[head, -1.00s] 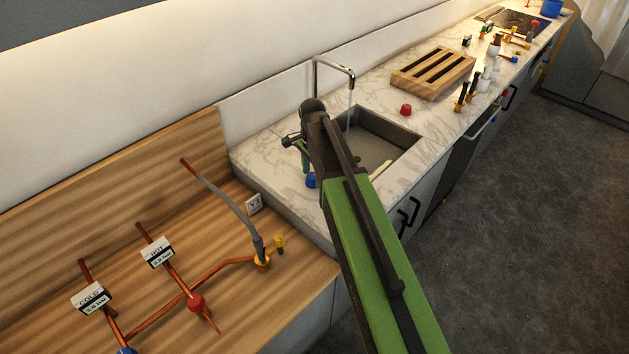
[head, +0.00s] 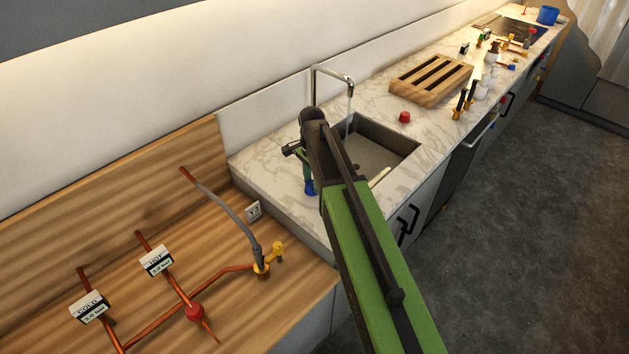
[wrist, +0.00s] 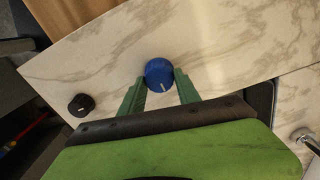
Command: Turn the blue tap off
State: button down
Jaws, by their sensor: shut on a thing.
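The blue tap (wrist: 159,72) is a round blue knob with a pale line mark, on the white marble counter in the wrist view. My gripper (wrist: 161,84) is shut on it, with one green finger on each side. In the head view the blue tap (head: 309,188) shows low at the finger ends, left of the sink, and my dark wrist hides part of the fingers. A thin stream of water (head: 349,104) runs from the metal spout (head: 333,73) into the sink (head: 383,147).
A black knob (wrist: 81,104) sits on the counter left of my gripper. A red knob (head: 404,117) and a slatted wooden rack (head: 431,80) stand beyond the sink.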

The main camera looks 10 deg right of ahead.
jog(key=n, duration=0.4)
jog(key=shift+a, duration=0.2)
jog(key=n, duration=0.9)
jog(key=shift+s+n, duration=0.1)
jog(key=shift+n, duration=2.1)
jog(key=c, duration=0.9)
grip_release()
jog(key=shift+o, duration=0.2)
